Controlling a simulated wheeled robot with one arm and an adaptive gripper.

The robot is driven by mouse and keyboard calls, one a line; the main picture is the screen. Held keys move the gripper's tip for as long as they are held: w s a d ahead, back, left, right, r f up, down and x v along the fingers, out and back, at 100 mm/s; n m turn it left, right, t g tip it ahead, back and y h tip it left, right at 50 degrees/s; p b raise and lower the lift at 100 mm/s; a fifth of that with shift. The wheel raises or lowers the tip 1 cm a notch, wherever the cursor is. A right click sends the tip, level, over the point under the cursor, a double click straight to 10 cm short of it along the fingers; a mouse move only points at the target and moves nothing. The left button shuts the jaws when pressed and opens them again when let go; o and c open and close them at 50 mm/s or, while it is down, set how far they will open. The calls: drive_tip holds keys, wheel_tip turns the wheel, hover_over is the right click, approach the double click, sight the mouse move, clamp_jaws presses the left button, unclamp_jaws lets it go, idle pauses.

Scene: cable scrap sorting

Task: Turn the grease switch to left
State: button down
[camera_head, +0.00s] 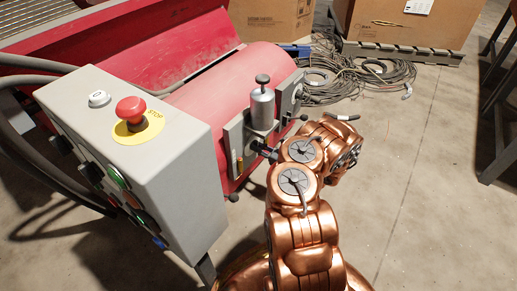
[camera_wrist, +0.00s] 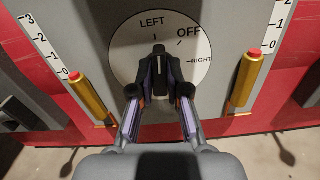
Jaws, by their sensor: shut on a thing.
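The grease switch is a dark knob (camera_wrist: 159,54) on a round white dial plate (camera_wrist: 122,55) marked LEFT, OFF and RIGHT. The knob's pale line points nearly straight up in the wrist view, close to the tick under LEFT and left of the OFF tick. My gripper (camera_wrist: 160,76) is shut on the knob, one finger on each side. The fingers hide the lower part of the dial. In the head view my gripper (camera_head: 263,150) reaches the grey panel on the red machine; the knob is too small to make out there.
Yellow gauges (camera_wrist: 91,92) and (camera_wrist: 246,80) with red tops flank the dial. A grey control box (camera_head: 165,165) with a red stop button (camera_head: 131,110) stands left of my arm. Cables (camera_head: 345,75) and cardboard boxes (camera_head: 408,22) lie behind.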

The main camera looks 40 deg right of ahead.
drive_tip(key=shift+w+n, duration=0.1)
drive_tip(key=shift+n, duration=0.5)
drive_tip(key=shift+r, duration=0.1)
drive_tip(key=c, duration=1.2)
unclamp_jaws()
drive_tip(key=shift+o, duration=0.2)
drive_tip(key=shift+s, duration=0.2)
drive_tip(key=v, duration=1.1)
drive_tip(key=shift+s+d, duration=0.2)
drive_tip(key=shift+s, duration=0.15)
